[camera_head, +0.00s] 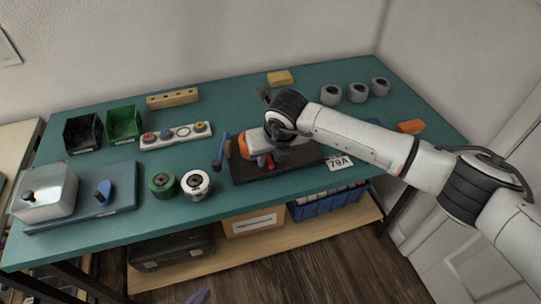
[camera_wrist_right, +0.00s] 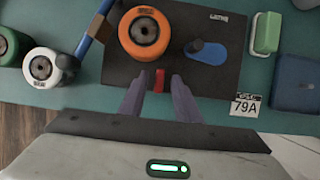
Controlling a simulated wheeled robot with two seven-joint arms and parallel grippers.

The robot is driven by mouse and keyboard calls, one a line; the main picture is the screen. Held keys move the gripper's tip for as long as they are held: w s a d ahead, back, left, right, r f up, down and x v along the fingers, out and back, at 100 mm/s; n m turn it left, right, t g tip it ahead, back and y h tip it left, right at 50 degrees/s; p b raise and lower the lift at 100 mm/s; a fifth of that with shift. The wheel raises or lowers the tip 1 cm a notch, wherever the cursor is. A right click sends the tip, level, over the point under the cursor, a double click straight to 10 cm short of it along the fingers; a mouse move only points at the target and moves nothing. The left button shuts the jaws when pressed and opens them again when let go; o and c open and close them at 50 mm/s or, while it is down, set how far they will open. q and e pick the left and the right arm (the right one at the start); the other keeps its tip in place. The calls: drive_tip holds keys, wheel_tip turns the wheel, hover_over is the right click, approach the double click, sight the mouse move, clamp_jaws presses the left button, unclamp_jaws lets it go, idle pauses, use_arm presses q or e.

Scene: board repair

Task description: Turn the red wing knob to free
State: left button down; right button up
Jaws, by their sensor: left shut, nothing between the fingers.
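The red wing knob (camera_wrist_right: 158,80) stands on a dark board (camera_wrist_right: 120,68), just below an orange round spool (camera_wrist_right: 143,33) in the right wrist view. My right gripper (camera_wrist_right: 160,77) is open, with its purple fingers on either side of the knob and a gap visible on both sides. In the head view the red knob (camera_head: 262,160) shows small under my right gripper (camera_head: 267,162), partly covered by the hand. Only the purple tip of my left gripper (camera_head: 197,297) shows at the bottom edge, shut and away from the bench.
A blue plate with a dark knob (camera_wrist_right: 207,52) lies right of the spool on the board. A "79A" tag (camera_wrist_right: 245,105) is beside the board. A blue-handled tool (camera_wrist_right: 92,32) and green and white spools (camera_wrist_right: 42,66) stand to the left. Clear teal bench (camera_head: 230,98) lies behind.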

clamp_jaws()
